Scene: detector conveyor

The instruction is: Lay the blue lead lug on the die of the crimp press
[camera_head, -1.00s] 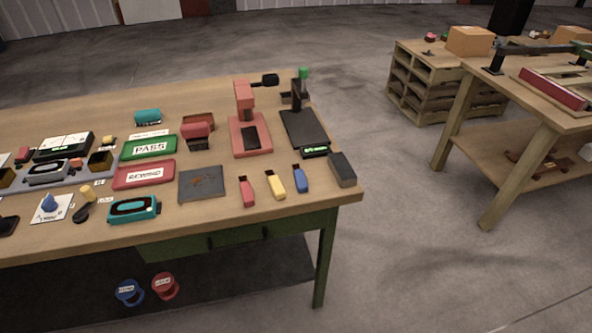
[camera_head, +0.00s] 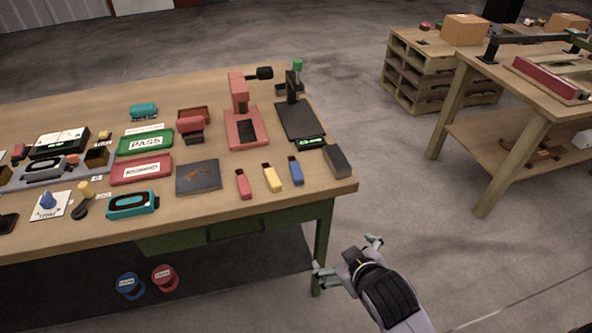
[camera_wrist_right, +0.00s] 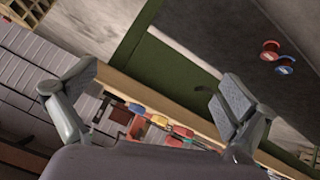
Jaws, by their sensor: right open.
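The blue lead lug (camera_head: 296,171) lies near the table's front right edge, at the right end of a row with a yellow and a red lug. It also shows small in the right wrist view (camera_wrist_right: 136,108). The red press (camera_head: 232,143), which looks like the crimp press, stands behind the row, with a black pad (camera_head: 246,132) on its base that may be the die. The pad is bare. My right gripper (camera_head: 346,256) is open and empty, in front of and below the table's right corner, apart from the lug. My left gripper is not in view.
A yellow lug (camera_head: 271,178) and a red lug (camera_head: 243,185) lie left of the blue one. A dark block (camera_head: 337,161) sits close on its right. A black stand with a green knob (camera_head: 297,66) is behind.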

